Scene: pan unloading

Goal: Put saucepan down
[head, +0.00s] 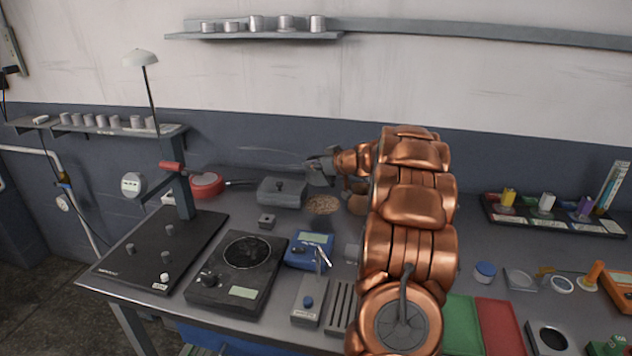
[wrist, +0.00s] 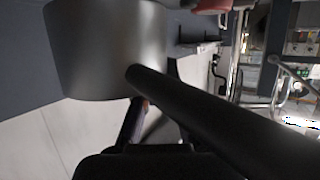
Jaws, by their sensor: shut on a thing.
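The saucepan (wrist: 105,50) fills the upper left of the wrist view as a smooth grey metal body. Its long black handle (wrist: 220,115) runs from the body to the lower right. In the head view my gripper (head: 320,171) is at the back of the bench, near the wall, pointing left. It is shut on the saucepan, apparently at the handle; the grip itself is partly hidden. I cannot clearly make out the saucepan in the head view, nor whether its base touches the bench. A round brown mat (head: 322,205) lies just below my gripper in the picture.
A grey lidded dish (head: 282,193) stands left of the mat, with a red pan (head: 207,185) farther left. A hotplate (head: 238,270) and a blue device (head: 309,250) are in front. A rack (head: 550,222) stands at the back right. My arm hides the bench's middle.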

